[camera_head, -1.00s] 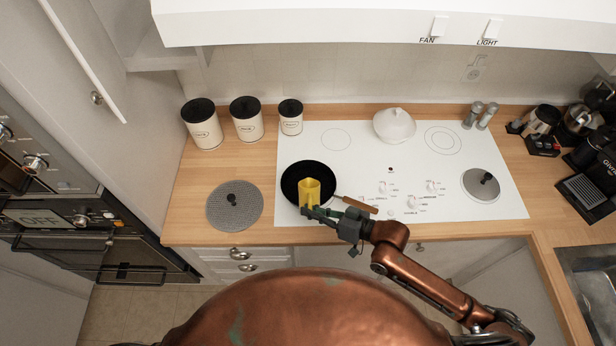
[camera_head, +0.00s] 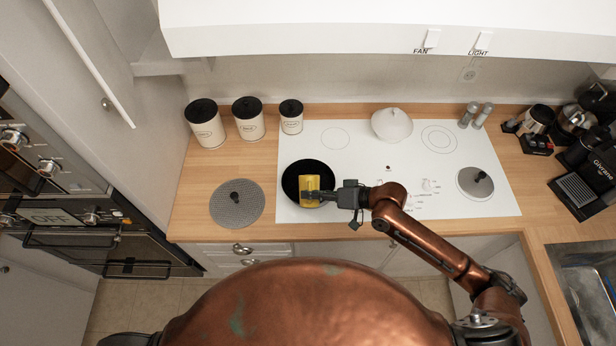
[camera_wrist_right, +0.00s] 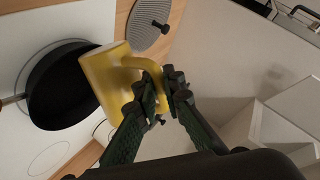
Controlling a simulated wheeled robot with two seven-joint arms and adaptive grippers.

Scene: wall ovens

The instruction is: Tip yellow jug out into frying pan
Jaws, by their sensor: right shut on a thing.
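The yellow jug (camera_head: 309,186) is over the near right part of the black frying pan (camera_head: 291,184) in the head view. My right gripper (camera_head: 322,195) is shut on the jug's handle. In the right wrist view the jug (camera_wrist_right: 103,75) shows tilted, with its far end by the rim of the pan (camera_wrist_right: 62,92); my right gripper's fingers (camera_wrist_right: 163,92) close around the handle. The jug's inside and the pan's contents cannot be made out. My left gripper is not in view.
The pan sits on the white cooktop (camera_head: 350,207). A grey round lid (camera_head: 226,205) lies on the counter to its left, another lid (camera_head: 475,182) at the cooktop's right. Canisters (camera_head: 248,121) stand behind, and a white lidded pot (camera_head: 391,125) at the back.

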